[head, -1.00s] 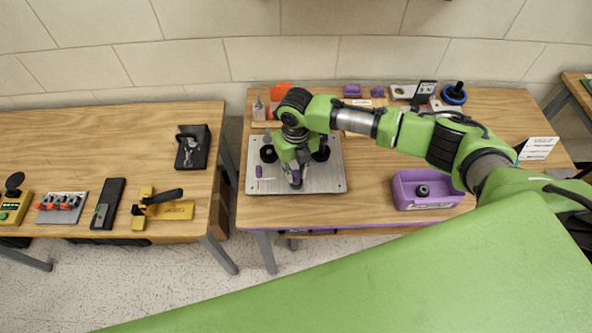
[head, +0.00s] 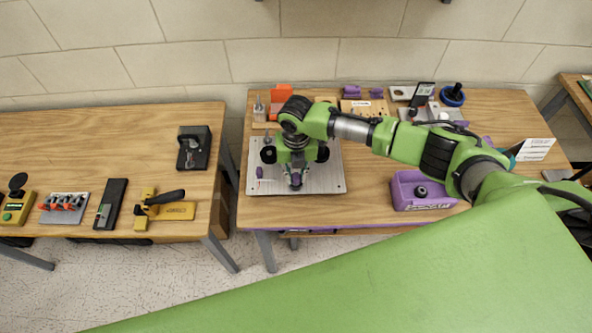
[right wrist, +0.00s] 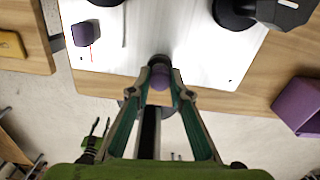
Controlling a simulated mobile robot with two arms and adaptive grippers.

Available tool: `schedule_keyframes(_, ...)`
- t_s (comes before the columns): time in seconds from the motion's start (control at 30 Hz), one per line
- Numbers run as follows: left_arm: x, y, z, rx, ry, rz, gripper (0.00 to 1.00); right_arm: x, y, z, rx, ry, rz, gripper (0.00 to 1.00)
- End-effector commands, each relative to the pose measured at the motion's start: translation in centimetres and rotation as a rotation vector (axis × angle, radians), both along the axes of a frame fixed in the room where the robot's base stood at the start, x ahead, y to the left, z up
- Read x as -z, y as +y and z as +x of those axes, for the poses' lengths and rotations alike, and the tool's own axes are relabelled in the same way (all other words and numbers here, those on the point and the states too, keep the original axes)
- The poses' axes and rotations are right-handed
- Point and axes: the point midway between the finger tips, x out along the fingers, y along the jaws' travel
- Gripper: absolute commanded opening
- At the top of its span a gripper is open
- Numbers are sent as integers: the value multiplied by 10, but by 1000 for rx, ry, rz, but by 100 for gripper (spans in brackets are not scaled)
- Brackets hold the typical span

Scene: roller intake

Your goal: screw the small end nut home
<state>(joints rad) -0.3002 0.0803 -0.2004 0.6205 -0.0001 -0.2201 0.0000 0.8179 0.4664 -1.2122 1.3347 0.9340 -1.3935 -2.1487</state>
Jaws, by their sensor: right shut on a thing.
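My right gripper (head: 296,185) points down at the front part of the grey metal plate (head: 325,180) on the middle table. In the right wrist view its two fingers (right wrist: 160,82) are closed around a small purple and dark round piece, which looks like the small end nut (right wrist: 160,76). The piece sits at the plate's near edge in that view. Its thread and how far it is screwed on are hidden by the fingers. Black round knobs (head: 268,154) stand on the plate beside the gripper. My left gripper is not in view.
A small purple block (head: 259,172) stands on the plate's left side. A purple bin (head: 404,204) to the right holds a dark round part (head: 421,190). Fixtures line the table's back edge. Bare wood lies between plate and bin. Another table with tools stands left, across a gap.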

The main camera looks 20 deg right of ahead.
Motion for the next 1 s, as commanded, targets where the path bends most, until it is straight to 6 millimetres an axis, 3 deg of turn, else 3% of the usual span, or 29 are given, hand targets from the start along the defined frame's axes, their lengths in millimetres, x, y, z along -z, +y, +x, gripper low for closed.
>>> schedule_keyframes(0.1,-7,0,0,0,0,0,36,-2,0,0,83,2,0,0)
schedule_keyframes(0.43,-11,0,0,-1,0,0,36,-3,0,0,132,1,1,0)
schedule_keyframes(0.6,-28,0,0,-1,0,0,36,-5,1,0,356,2,1,0)
schedule_keyframes(0.73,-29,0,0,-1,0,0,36,-1,0,0,473,0,1,0)
schedule_keyframes(1.0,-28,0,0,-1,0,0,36,0,0,1,494,-1,1,0)
